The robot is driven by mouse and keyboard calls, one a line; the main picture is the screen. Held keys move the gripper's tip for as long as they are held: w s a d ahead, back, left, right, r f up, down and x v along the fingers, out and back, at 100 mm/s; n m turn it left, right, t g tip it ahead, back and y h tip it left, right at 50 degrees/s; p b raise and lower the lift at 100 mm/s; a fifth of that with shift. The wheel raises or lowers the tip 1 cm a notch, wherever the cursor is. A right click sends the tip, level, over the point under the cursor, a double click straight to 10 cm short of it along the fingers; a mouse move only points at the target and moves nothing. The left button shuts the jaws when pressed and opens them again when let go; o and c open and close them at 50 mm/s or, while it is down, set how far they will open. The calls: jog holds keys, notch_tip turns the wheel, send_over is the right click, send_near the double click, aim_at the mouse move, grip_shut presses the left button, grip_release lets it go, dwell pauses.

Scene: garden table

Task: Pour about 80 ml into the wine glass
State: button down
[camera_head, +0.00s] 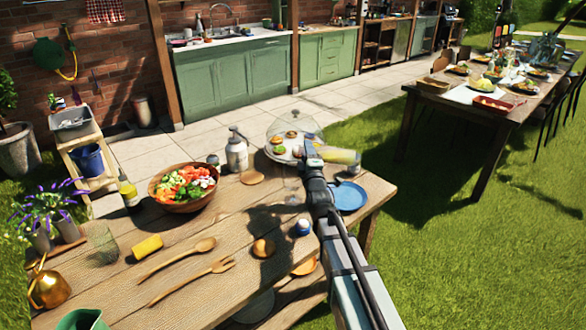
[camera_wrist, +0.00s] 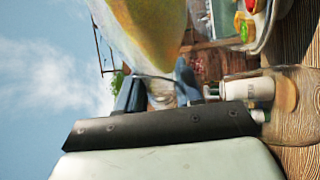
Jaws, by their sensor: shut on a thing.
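My gripper (camera_head: 313,157) is above the right part of the wooden table, shut on a vessel (camera_head: 341,156) holding pale yellow liquid. In the head view the vessel sticks out to the right of the fingers, tilted close to level. In the wrist view it fills the top (camera_wrist: 150,32), beyond my fingers (camera_wrist: 160,90). The wine glass (camera_head: 292,186) seems to be the faint clear outline just left of my gripper, apart from the vessel. Its edges are hard to make out. I see no stream, and the vessel's mouth is not clear.
A glass dome over a food plate (camera_head: 278,153) stands behind my gripper. A blue plate (camera_head: 350,196) and small jar (camera_head: 303,227) are close to my arm. Wooden servers (camera_head: 192,282) lie in front.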

jog(key=shift+a+r+n+y, duration=0.1)
jog(key=shift+r+n+y, duration=0.05)
jog(key=shift+n, duration=0.4)
jog(key=shift+a+r+n+y, duration=0.1)
jog(key=shift+n+y, duration=0.05)
jog(key=shift+n, duration=0.4)
jog(key=shift+d+g, duration=0.3)
jog(key=shift+d, duration=0.15)
jog(key=shift+d+n, duration=0.1)
jog(key=shift+n, duration=0.2)
jog(key=shift+f+n+y+p, duration=0.3)
jog(key=shift+f+n, duration=0.05)
jog(key=shift+n, duration=0.25)
dwell(1.5)
